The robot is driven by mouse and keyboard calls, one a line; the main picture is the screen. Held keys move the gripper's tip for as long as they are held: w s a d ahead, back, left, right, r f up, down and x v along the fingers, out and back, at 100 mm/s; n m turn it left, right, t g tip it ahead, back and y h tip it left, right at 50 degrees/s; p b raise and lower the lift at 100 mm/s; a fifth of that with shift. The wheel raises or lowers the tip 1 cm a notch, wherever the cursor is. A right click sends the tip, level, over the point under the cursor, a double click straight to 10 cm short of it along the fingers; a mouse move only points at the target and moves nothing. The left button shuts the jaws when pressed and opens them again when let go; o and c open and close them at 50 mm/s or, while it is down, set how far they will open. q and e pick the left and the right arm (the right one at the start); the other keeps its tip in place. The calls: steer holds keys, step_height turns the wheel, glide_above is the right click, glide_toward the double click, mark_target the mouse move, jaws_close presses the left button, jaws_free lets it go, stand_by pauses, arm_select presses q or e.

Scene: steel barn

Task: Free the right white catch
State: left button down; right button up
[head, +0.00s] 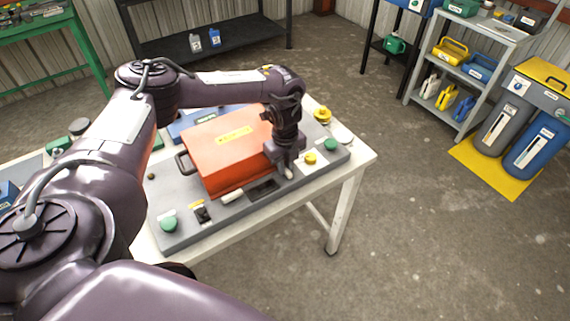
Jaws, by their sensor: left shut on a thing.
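An orange-red case (225,152) with a yellow label lies on a grey board on the white table. It has a dark handle at its left side. One white catch (233,197) shows low on the case's near side, to the left. My left gripper (287,168) points down at the right end of the near side. It is shut on the right white catch (289,174), of which only a small white end shows below the fingers. The fingers hide the rest, so I cannot tell how the catch sits. My right gripper is not in view.
The white table (352,158) ends just right of the board. Open floor lies beyond; shelves stand behind.

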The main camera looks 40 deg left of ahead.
arm_select(q)
steer(key=n+p, duration=0.2)
steer(key=n, duration=0.2)
steer(key=shift+r+p, duration=0.15)
steer(key=shift+p, duration=0.25)
steer(key=n+p, duration=0.3)
steer(key=n, duration=0.1)
steer(key=shift+n, duration=0.4)
steer(key=n+p, duration=0.4)
steer(key=n, duration=0.2)
steer(key=shift+n+p, duration=0.9)
steer(key=shift+n, duration=0.4)
steer(key=c, duration=1.4)
jaws_free()
steer(key=shift+c, duration=0.2)
